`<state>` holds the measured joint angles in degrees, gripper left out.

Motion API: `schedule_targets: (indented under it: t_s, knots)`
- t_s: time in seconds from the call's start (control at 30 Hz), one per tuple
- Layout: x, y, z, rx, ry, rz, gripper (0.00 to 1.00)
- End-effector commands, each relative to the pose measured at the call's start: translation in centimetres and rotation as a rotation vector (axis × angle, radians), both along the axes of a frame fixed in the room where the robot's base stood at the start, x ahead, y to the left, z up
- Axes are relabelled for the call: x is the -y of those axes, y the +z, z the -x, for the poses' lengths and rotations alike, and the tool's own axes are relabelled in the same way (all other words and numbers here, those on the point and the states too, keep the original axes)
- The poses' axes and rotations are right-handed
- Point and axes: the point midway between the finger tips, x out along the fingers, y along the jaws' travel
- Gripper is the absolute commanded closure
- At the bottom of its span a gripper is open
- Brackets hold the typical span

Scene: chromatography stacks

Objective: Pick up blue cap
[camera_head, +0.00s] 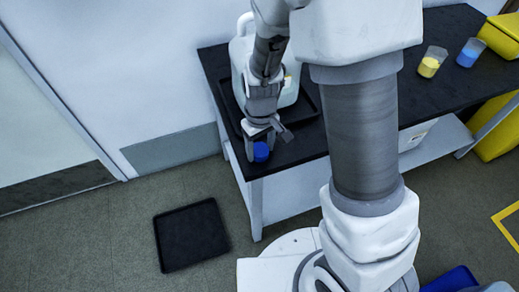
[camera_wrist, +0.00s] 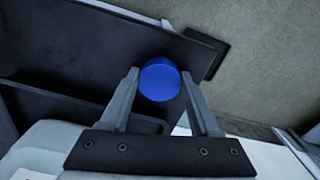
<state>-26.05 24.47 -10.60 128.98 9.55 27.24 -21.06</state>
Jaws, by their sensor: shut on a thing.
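The blue cap (camera_head: 261,151) is a small round cap at the near left corner of the black table top (camera_head: 310,140). My gripper (camera_head: 262,143) is at the cap, with its fingers pointing down. In the wrist view the cap (camera_wrist: 160,79) sits between the two fingertips of my gripper (camera_wrist: 160,85), which are shut on it. I cannot tell whether the cap touches the table or is held just above it. A large whitish jug (camera_head: 244,55) stands in a black tray (camera_head: 305,104) behind my gripper, partly hidden by my arm.
Yellow containers (camera_head: 497,130) are at the right. A black tray (camera_head: 190,236) lies on the floor at left. The wall is close behind the table.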

Motion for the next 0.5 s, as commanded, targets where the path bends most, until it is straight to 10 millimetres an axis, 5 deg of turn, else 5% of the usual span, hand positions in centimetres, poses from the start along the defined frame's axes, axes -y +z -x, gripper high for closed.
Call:
schedule_targets:
  t_s: [0.27,0.5]
  knots:
    - [0.0,0.6,0.0,0.001,0.001,0.000,0.89]
    - [-0.1,4.5,-0.1,0.005,0.001,-0.003,0.89]
